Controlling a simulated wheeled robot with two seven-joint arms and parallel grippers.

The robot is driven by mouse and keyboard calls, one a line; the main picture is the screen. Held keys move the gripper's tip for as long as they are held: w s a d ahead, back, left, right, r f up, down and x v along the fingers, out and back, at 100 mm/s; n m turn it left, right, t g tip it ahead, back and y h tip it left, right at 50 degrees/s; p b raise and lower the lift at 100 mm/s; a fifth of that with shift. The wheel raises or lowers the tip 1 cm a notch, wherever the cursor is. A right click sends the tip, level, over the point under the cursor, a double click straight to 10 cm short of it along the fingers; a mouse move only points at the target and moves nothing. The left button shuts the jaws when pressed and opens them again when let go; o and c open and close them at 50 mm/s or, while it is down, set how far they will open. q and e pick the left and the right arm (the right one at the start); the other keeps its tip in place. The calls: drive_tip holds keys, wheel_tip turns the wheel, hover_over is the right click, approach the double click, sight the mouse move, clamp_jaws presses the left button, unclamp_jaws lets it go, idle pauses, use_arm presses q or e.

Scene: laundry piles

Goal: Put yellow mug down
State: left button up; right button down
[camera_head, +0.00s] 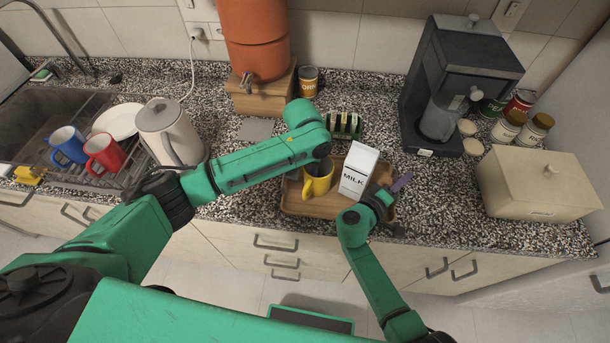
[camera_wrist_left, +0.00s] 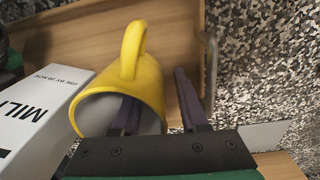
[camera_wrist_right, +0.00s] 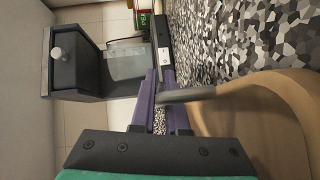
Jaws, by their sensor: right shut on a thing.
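The yellow mug (camera_head: 318,182) stands on a wooden tray (camera_head: 322,208), left of a white milk carton (camera_head: 357,170). In the left wrist view the mug (camera_wrist_left: 150,75) has its mouth towards the camera and its handle towards the top of the picture. My left gripper (camera_wrist_left: 157,92) is open over the rim, one finger inside the mug and the other outside with a visible gap. In the head view my left arm hides its fingers. My right gripper (camera_head: 399,184) is at the tray's right end, shut on the grey tray handle (camera_wrist_right: 188,95).
A toast rack (camera_head: 345,125) stands behind the tray, and a coffee machine (camera_head: 460,85) and a bread box (camera_head: 535,185) stand to the right. A kettle (camera_head: 170,130) and a sink rack with red and blue mugs are at left. The counter's front edge is close to the tray.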

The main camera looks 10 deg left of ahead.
use_arm(q)
wheel_tip(320, 180, up, 12)
drive_tip(key=shift+a+r, duration=0.1)
drive_tip(key=shift+r, duration=0.05)
idle(0.3)
use_arm(e)
drive_tip(key=c, duration=0.8)
unclamp_jaws()
drive_tip(key=shift+c, duration=0.2)
